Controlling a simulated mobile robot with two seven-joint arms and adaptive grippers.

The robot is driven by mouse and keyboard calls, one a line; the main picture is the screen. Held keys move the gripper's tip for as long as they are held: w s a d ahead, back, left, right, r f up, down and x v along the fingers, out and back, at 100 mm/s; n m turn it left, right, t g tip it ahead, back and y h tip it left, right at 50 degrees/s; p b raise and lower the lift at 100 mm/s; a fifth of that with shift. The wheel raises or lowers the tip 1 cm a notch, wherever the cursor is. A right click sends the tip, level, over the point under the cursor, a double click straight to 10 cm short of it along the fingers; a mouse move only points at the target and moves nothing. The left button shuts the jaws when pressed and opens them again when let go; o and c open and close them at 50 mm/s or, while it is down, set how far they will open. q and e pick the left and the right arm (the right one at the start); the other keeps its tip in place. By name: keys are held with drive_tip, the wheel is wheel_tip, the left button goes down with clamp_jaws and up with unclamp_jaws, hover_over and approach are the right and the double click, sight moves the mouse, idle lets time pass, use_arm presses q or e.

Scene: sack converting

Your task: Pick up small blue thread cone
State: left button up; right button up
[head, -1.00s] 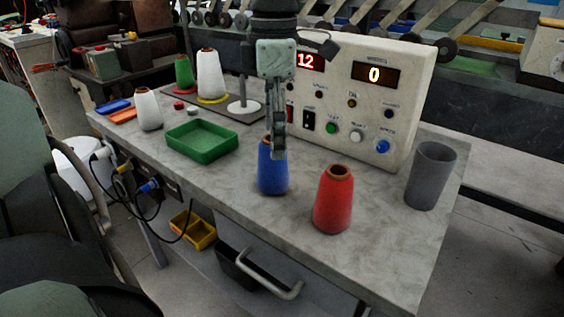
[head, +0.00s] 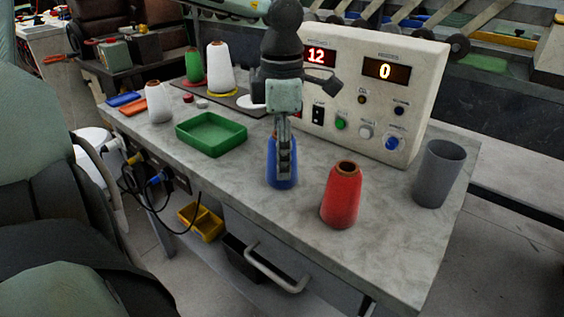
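The small blue thread cone (head: 272,168) stands upright on the grey table (head: 240,180), in the middle of the head view. My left gripper (head: 286,174) comes down from above with its fingers pointing down. Its fingers overlap the blue cone in the picture and hide the cone's middle and most of its top. The fingers are seen nearly edge-on, so I cannot tell the gap between them or whether they touch the cone. My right gripper is not in view.
A red thread cone (head: 340,200) stands close by at the right, with a grey cup (head: 438,175) beyond it. A control box (head: 375,110) stands behind. A green tray (head: 211,150) is to the left, with white cones (head: 158,105) farther left. The table's front edge is near.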

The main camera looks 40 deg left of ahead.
use_arm(q)
drive_tip(key=c, duration=0.6)
drive_tip(key=shift+r, duration=0.15)
